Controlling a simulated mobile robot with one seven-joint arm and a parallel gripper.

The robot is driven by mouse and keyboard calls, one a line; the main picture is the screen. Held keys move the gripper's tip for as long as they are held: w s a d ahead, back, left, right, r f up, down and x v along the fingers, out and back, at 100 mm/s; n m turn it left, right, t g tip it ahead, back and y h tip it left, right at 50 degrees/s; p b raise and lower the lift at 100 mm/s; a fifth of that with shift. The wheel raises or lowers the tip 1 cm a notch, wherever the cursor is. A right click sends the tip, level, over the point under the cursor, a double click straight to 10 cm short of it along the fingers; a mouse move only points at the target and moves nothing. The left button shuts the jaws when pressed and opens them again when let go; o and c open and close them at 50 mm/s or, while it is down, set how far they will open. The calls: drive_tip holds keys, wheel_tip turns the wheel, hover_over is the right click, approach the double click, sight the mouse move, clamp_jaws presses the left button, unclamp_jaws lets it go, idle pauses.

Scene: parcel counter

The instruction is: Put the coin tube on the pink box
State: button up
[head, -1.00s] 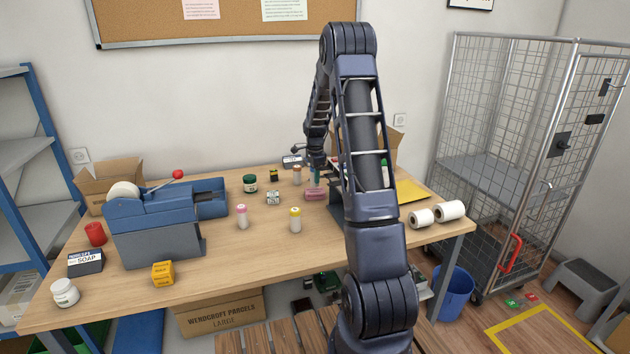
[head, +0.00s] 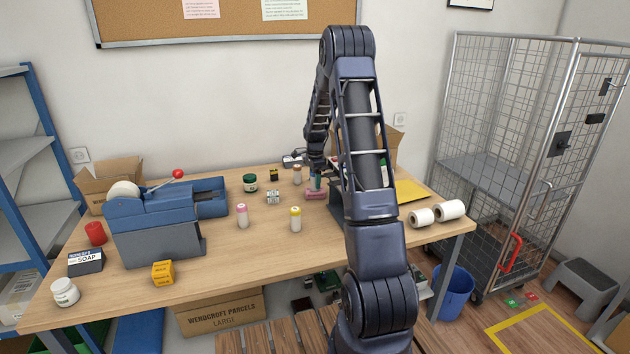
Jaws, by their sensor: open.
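The pink box (head: 315,195) lies on the table toward the back, left of my upright arm. A small teal tube (head: 316,182), which appears to be the coin tube, is upright at the pink box, seemingly on its top. My gripper (head: 316,172) points down around the upper end of this tube. It is open; its fingers are small and dark here, and whether they touch the tube cannot be seen.
A pink-capped bottle (head: 241,216), a yellow-capped bottle (head: 295,219), a brown-capped bottle (head: 297,175) and a green-lidded jar (head: 250,183) stand nearby. A blue tape dispenser (head: 165,215) is at left. White rolls (head: 450,210) lie at right. The front middle is clear.

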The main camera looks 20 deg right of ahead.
wheel_tip(320, 180, up, 12)
drive_tip(key=shift+s+r, duration=0.1)
drive_tip(key=shift+r, duration=0.1)
drive_tip(key=s+a+r+n+t, duration=0.1)
drive_tip(key=s+a+r+n, duration=0.25)
drive_tip(key=s+r, duration=0.55)
drive_tip(key=s+a+r+n+t, duration=0.15)
drive_tip(key=s+r+n, duration=0.4)
drive_tip(key=s, duration=0.65)
drive_tip(key=s+a+n+t, duration=0.1)
drive_tip(key=s+n, duration=0.3)
drive_tip(key=s, duration=0.8)
drive_tip(key=s+a+f+n+t, duration=0.1)
drive_tip(key=s+a+n, duration=0.2)
drive_tip(key=s, duration=0.9)
drive_tip(key=shift+n, duration=1)
